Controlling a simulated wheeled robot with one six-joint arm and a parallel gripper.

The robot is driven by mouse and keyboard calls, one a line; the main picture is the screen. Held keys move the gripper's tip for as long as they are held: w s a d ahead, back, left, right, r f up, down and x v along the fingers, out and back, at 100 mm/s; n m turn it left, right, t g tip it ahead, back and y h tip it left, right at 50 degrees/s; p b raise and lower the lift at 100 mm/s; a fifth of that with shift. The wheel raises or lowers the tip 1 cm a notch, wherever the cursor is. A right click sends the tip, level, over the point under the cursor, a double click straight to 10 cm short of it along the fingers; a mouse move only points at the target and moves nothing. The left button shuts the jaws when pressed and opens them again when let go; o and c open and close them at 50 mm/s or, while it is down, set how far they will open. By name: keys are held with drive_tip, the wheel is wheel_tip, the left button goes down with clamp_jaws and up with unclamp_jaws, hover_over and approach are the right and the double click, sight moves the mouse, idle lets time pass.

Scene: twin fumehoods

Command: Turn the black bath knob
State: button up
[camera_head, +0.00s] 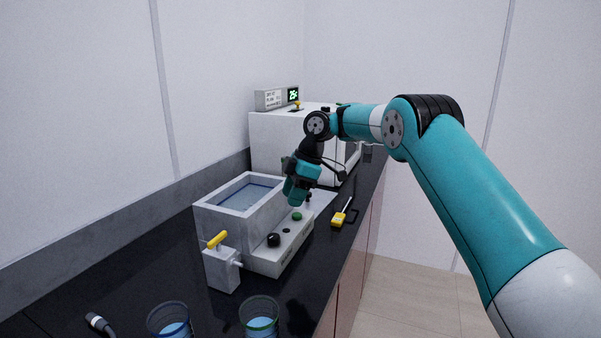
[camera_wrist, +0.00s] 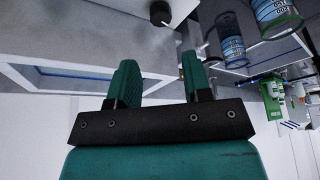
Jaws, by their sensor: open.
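The water bath (camera_head: 240,200) is a light grey box with an open top and water inside, standing on the black counter. Its black knob (camera_head: 274,239) is on the sloped front panel, at the near end. A green button (camera_head: 297,216) is farther along the same panel. My gripper (camera_head: 295,198) hangs above the far end of the panel, apart from the knob. In the wrist view my gripper's two teal fingers (camera_wrist: 158,70) are spread with nothing between them. The black knob (camera_wrist: 160,13) shows there beyond the fingertips, at the top edge.
A grey block with a yellow lever valve (camera_head: 218,240) stands at the bath's near corner. Two beakers (camera_head: 260,316) hold blue liquid in front. A yellow handheld device (camera_head: 339,217) lies right of the bath. A large white box (camera_head: 280,145) stands behind.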

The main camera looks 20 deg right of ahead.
drive_tip(key=p+v, duration=0.3)
drive_tip(key=v, duration=0.2)
drive_tip(key=shift+d+r, duration=0.1)
drive_tip(key=shift+r, duration=0.15)
